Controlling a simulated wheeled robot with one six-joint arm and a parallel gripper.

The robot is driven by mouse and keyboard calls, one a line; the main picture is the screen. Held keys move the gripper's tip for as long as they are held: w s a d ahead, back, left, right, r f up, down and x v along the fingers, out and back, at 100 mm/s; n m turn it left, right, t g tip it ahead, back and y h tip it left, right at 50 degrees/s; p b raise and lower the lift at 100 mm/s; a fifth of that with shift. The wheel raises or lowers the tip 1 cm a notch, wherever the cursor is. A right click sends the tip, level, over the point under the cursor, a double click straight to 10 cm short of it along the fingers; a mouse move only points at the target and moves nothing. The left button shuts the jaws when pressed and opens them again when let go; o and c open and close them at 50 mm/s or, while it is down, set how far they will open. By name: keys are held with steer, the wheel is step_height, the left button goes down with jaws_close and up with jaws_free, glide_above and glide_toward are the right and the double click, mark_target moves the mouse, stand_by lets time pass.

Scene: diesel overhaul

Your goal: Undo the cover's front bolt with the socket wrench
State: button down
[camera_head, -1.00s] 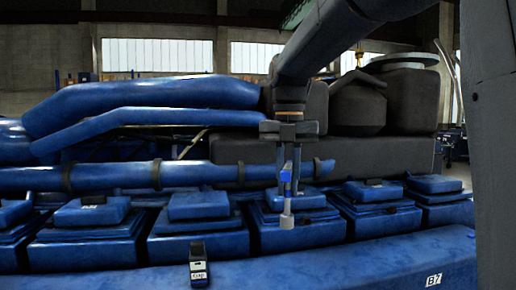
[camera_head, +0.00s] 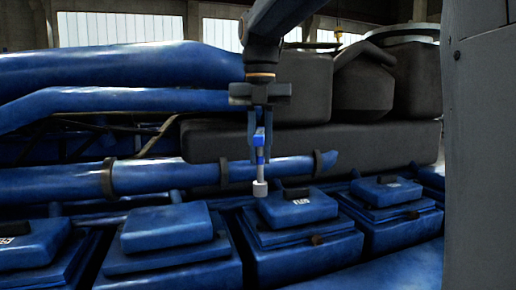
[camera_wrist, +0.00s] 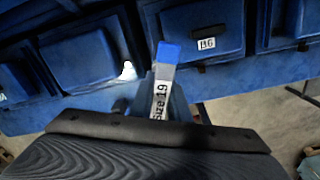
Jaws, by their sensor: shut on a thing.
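My gripper (camera_head: 258,148) is shut on the socket wrench (camera_head: 260,170), a slim blue and grey tool hanging upright with its pale socket end down. The socket hangs in front of a blue cover (camera_head: 298,206) with a dark handle and a small label. I cannot tell whether it touches the cover. A small brownish fitting (camera_head: 316,240) sits on that cover's front edge; I cannot tell if it is the front bolt. In the wrist view, the wrench (camera_wrist: 163,85) shows a blue end and a label reading "Size 19".
More blue covers (camera_head: 165,226) (camera_head: 386,190) stand in a row on both sides. A blue pipe (camera_head: 205,175) runs behind them. A cover labelled B6 (camera_wrist: 200,25) shows in the wrist view. Bare floor (camera_wrist: 255,120) lies at the right there.

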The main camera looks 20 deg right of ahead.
mark_target(261, 182)
steer(key=m, duration=0.6)
steer(key=shift+f, duration=0.3)
steer(key=m, duration=0.4)
steer(key=shift+f+m, duration=0.25)
steer(key=shift+m, duration=0.15)
steer(key=m, duration=0.6)
steer(key=shift+f, duration=0.4)
steer(key=m, duration=0.4)
steer(key=shift+f+m, duration=0.3)
steer(key=shift+m, duration=0.1)
steer(key=m, duration=0.4)
steer(key=shift+f+m, duration=0.35)
steer(key=shift+m, duration=0.05)
steer(key=m, duration=0.4)
steer(key=shift+f, duration=0.3)
steer(key=shift+f+m, duration=0.25)
steer(key=shift+m, duration=0.45)
steer(key=shift+f+b, duration=0.55)
steer(key=shift+f, duration=0.85)
steer(key=shift+s+f, duration=0.1)
